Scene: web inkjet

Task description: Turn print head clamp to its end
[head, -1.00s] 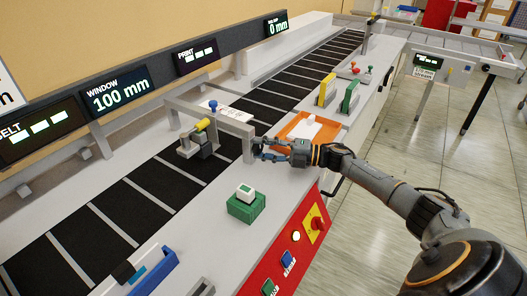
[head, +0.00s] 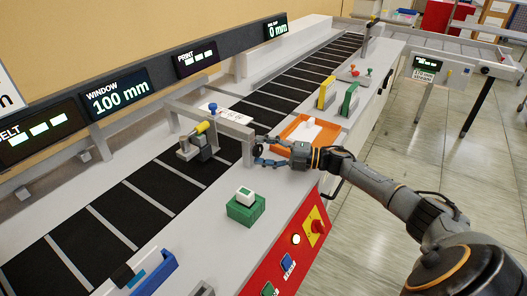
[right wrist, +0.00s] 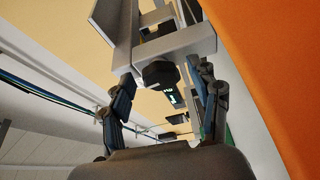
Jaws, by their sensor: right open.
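The grey print head bridge (head: 232,127) spans the black belt. It carries a print head (head: 203,143) with a yellow cylinder and a blue knob on top. A dark faceted clamp knob (right wrist: 160,74) sits on the bridge's near end and shows in the right wrist view. My right gripper (head: 258,151) is at that near end of the bridge. In the right wrist view its open fingers (right wrist: 164,88) stand to either side of the knob, with gaps visible. The knob is mostly hidden by the fingers in the head view. My left gripper is not in view.
An orange tray (head: 318,125) with a white item lies just beside my right gripper. A green block with a white-topped button (head: 245,205) stands nearer on the bench. Yellow (head: 326,94) and green (head: 348,100) handles stand beyond the tray. The red control panel (head: 300,250) faces the front.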

